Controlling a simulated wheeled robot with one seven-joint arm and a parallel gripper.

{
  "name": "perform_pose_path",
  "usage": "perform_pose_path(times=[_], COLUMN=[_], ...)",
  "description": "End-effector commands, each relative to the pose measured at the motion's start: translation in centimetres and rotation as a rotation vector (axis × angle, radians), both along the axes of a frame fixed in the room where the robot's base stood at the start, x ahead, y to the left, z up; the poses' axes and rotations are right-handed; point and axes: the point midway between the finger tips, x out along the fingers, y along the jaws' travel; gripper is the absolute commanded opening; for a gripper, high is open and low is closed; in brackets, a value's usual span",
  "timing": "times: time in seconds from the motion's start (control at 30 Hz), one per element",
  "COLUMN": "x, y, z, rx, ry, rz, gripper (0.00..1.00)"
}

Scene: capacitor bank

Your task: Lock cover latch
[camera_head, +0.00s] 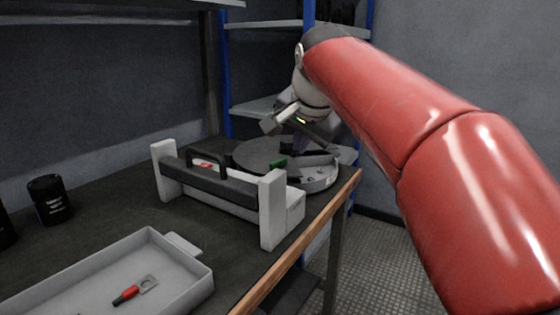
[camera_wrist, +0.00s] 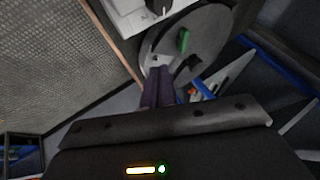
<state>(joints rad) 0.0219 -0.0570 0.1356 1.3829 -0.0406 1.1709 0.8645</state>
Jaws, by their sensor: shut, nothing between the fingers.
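A round grey cover (camera_head: 258,153) lies on a low round body at the back right of the workbench. A small green part, which looks like the cover latch (camera_head: 278,163), sits near its front edge; its lock state cannot be told. The wrist view shows the cover (camera_wrist: 207,27) and the green part (camera_wrist: 184,41) at the top. My gripper (camera_head: 301,146) is above the right side of the cover, pointing down. In the wrist view my gripper (camera_wrist: 160,72) has its dark fingers together and empty, just beside the green part. Contact cannot be told.
A white-ended frame with a black handle (camera_head: 207,158) stands in front of the cover. A grey tray (camera_head: 190,290) holds a red-handled tool (camera_head: 126,295). A black canister (camera_head: 49,200) stands at left. Blue-post shelving (camera_head: 227,100) is behind; the bench's wooden edge (camera_head: 300,245) is at right.

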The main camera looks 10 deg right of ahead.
Motion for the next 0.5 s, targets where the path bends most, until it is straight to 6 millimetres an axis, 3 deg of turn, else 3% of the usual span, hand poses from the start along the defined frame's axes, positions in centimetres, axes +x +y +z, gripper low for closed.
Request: perform_pose_path(times=[0.27, 0.5], x=[0.4, 2.8], y=[0.0, 0.1], z=[-0.6, -4.0], rx=[-0.001, -0.001], ry=[0.001, 0.004], rz=[0.001, 0.001], gripper=[0.00, 0.00])
